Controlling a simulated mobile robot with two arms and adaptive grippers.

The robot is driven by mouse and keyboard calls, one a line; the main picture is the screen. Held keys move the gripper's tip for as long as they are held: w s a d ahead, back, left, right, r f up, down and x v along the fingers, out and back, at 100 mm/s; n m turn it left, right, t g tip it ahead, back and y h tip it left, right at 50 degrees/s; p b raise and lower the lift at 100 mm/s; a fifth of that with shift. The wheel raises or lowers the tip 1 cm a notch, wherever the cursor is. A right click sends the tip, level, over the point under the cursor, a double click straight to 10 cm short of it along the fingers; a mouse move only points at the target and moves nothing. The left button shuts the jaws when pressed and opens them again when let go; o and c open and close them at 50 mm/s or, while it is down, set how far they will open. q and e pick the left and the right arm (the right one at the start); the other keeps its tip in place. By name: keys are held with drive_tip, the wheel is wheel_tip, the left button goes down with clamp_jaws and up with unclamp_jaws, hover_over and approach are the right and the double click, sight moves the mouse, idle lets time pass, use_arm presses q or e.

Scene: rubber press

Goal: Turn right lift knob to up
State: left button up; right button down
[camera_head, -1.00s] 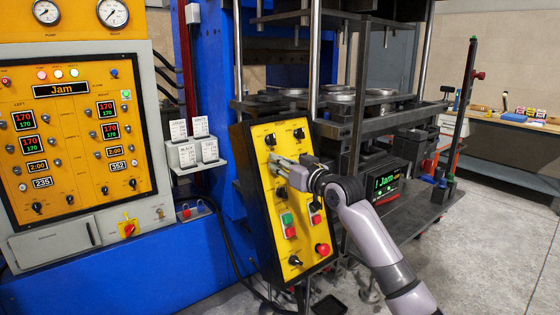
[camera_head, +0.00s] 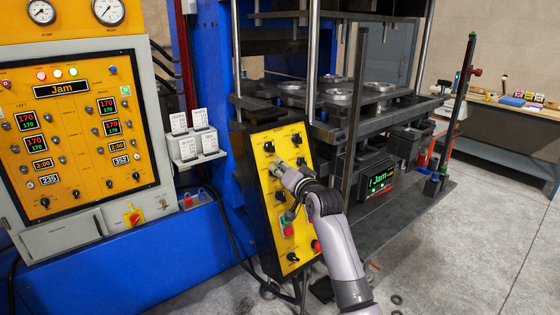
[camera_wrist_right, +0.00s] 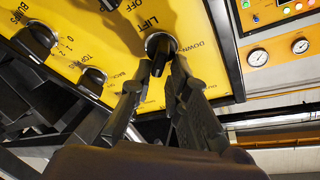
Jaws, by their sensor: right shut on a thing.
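The yellow control panel (camera_head: 267,200) with a black frame stands tilted at the front of the press. In the wrist view my right gripper (camera_wrist_right: 157,82) has its fingers on either side of the black handle of the lift knob (camera_wrist_right: 159,46), shut on it. The labels LIFT, OFF and DOWN show beside the knob, at an angle. In the head view my right gripper (camera_head: 277,168) is at the panel's upper left and mostly hides this knob. The knob's exact setting is hard to read. My left gripper is not in view.
Other black knobs (camera_head: 268,147) sit close by on the panel. Below are green and red buttons, partly behind my arm. A grey label holder (camera_head: 194,147) stands left of the panel. The press platens (camera_head: 340,97) are behind it. A workbench (camera_head: 515,118) is far right.

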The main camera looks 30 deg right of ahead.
drive_tip(key=shift+d+f+m, duration=0.15)
drive_tip(key=shift+f+m, duration=0.15)
drive_tip(key=shift+f, duration=0.1)
drive_tip(key=c, duration=2)
unclamp_jaws()
drive_tip(key=o, duration=0.3)
drive_tip(key=shift+s+d, duration=0.15)
drive_tip(key=shift+d, duration=0.05)
drive_tip(key=shift+a+r, duration=0.15)
drive_tip(key=shift+r, duration=0.05)
drive_tip(key=s+a+r, duration=0.1)
drive_tip(key=s+a, duration=0.1)
drive_tip(key=s, duration=0.9)
drive_tip(key=shift+s, duration=0.3)
